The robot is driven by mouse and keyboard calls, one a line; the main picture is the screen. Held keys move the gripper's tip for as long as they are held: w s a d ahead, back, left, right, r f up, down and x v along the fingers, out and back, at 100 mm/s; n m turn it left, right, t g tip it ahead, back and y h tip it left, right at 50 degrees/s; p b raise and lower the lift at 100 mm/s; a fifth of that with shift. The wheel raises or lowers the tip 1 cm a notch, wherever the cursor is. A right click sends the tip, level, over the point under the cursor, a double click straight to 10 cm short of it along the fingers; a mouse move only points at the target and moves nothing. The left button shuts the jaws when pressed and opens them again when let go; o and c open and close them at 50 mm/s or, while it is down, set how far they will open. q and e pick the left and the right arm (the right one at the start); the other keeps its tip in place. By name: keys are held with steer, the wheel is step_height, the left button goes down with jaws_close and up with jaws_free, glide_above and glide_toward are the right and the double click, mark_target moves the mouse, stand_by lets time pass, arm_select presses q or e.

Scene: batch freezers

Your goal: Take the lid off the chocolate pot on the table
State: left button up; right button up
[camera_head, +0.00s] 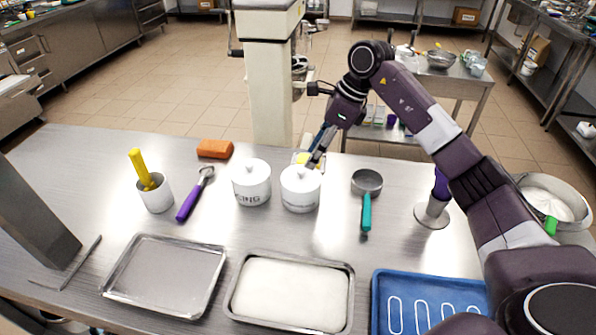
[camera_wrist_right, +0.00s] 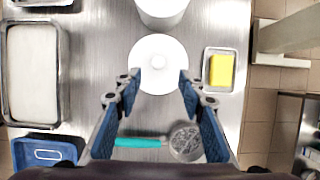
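Two white lidded pots stand side by side on the steel table. The left pot (camera_head: 251,188) has dark lettering, partly legible, ending in "ING". The right pot (camera_head: 300,192) has lettering too small to read; its round white lid (camera_wrist_right: 158,52) with a small central knob is on. My right gripper (camera_head: 316,160) is just above and behind the right pot's lid. In the wrist view the right gripper (camera_wrist_right: 158,84) is open, its fingertips apart over the lid's near part, with the knob ahead of the gap and nothing held. My left gripper is not in view.
A teal-handled strainer (camera_head: 366,190) lies right of the pots. A small tray with a yellow sponge (camera_wrist_right: 221,69) is behind.

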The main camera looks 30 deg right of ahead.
mark_target(302, 170)
steer(key=shift+a+f+p, duration=0.25)
steer(key=shift+f+p, duration=0.05)
steer(key=p+x, duration=0.2)
steer(key=x, duration=0.2)
steer(key=shift+w+a+f, duration=0.25)
steer(key=shift+a, duration=0.05)
steer(key=shift+f, duration=0.1)
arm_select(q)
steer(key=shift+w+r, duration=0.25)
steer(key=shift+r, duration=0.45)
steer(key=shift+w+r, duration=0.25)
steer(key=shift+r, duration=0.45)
arm_select(e)
steer(key=c, duration=0.9)
